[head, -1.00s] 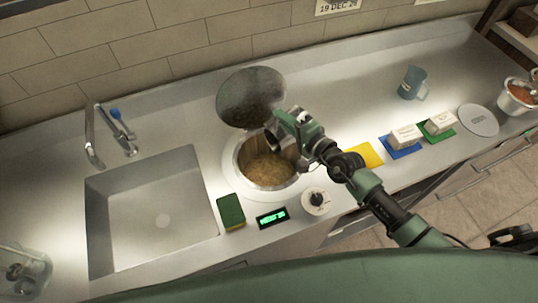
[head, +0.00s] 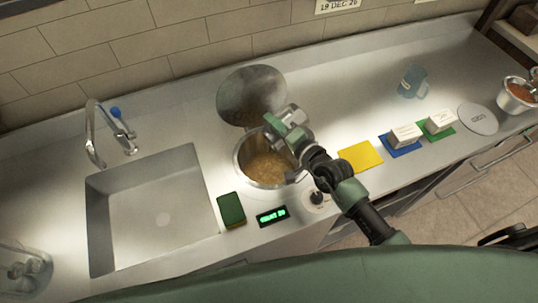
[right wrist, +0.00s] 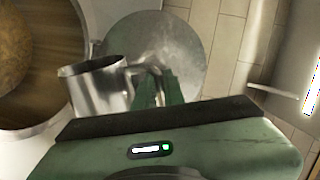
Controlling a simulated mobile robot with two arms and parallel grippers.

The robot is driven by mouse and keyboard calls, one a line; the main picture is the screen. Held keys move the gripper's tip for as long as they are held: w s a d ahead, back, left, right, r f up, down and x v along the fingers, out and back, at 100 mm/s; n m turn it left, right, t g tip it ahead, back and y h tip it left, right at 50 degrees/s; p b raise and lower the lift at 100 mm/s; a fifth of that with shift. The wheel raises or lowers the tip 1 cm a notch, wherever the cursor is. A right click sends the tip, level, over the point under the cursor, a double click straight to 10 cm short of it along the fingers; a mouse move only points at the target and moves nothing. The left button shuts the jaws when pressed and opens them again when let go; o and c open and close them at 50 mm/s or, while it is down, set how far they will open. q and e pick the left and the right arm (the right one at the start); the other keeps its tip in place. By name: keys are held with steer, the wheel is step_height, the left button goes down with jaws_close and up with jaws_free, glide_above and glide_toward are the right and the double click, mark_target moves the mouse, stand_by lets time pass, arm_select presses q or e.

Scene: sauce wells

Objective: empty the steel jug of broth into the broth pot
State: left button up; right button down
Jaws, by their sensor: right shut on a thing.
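The steel jug (head: 293,113) is beside my right gripper (head: 287,130) in the head view, partly hidden by it. In the right wrist view my gripper (right wrist: 160,88) is shut on the handle of the jug (right wrist: 103,92). The jug is above the right back edge of the broth pot; its exact tilt is hard to tell, and no stream shows. The broth pot (head: 243,165) is set into the counter with brown broth (head: 266,166) inside. It also shows in the right wrist view (right wrist: 78,40). My left gripper is not in view.
A round lid (head: 250,88) stands open behind the pot. A sponge (head: 231,208), a small display (head: 272,216) and a knob (head: 317,200) are in front. A sink (head: 150,220) is left; a yellow cloth (head: 361,156) and blue mug (head: 412,81) are right.

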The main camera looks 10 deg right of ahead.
steer(key=shift+s+a, duration=0.2)
steer(key=shift+a, duration=0.15)
stand_by(0.7)
